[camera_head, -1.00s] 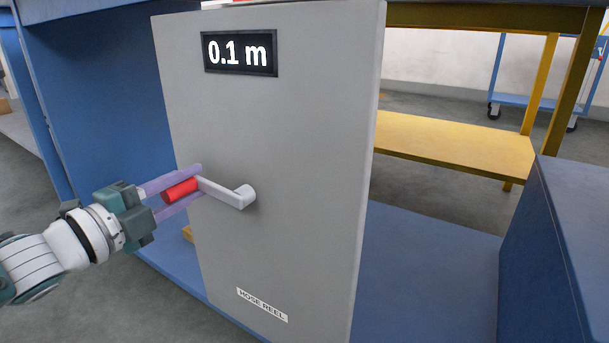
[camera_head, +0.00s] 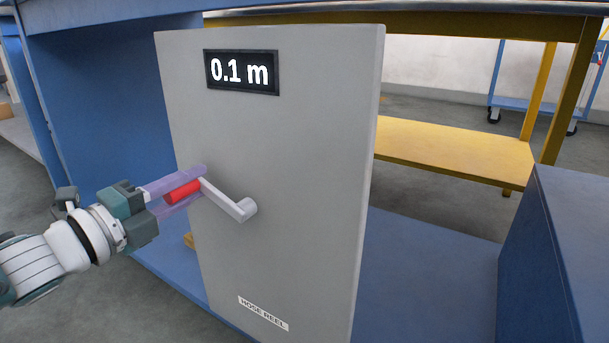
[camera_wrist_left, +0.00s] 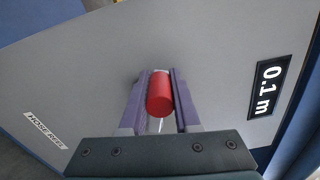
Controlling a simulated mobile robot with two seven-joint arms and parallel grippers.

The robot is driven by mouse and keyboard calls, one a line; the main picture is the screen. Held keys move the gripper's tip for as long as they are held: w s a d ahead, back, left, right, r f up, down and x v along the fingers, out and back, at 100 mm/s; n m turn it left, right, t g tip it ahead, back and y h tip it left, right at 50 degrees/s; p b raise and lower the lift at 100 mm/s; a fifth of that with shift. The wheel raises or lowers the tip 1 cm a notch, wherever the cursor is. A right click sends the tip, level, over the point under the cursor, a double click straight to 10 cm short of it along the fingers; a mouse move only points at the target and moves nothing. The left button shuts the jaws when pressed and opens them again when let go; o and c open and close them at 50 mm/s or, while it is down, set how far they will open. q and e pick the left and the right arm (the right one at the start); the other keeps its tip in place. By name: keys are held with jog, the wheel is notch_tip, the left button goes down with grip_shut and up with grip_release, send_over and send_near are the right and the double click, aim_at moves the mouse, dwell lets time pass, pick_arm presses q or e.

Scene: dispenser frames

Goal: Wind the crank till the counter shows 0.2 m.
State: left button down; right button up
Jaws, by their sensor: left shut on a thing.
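The hose reel panel (camera_head: 300,150) is a grey upright slab with a "HOSE REEL" label low down. Its counter (camera_head: 241,72) reads 0.1 m. The crank arm (camera_head: 228,200) is light grey and runs from its hub up and to the left, ending in a red handle (camera_head: 182,192). My left gripper (camera_head: 190,185) has its purple fingers shut on the red handle, one finger on each side. In the left wrist view the red handle (camera_wrist_left: 159,93) sits between the two fingers, and the counter (camera_wrist_left: 269,87) also reads 0.1 m. My right gripper is not in view.
A blue cabinet wall (camera_head: 100,110) stands behind and left of the panel. A blue box-like unit (camera_head: 570,250) is at the right edge. A yellow shelf (camera_head: 455,153) is behind on the right. The space just right of the panel is open.

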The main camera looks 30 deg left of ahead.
pick_arm(q)
jog(key=c, duration=0.6)
grip_release()
jog(key=shift+s, duration=0.1)
jog(key=shift+s+r+p, duration=0.1)
jog(key=shift+s+p, duration=0.2)
jog(key=s+p, duration=0.1)
jog(key=s, duration=0.1)
jog(key=s+p, duration=0.1)
jog(key=s, duration=0.5)
jog(key=shift+a+p, duration=0.35)
jog(key=shift+p, duration=0.05)
jog(key=shift+s, duration=0.55)
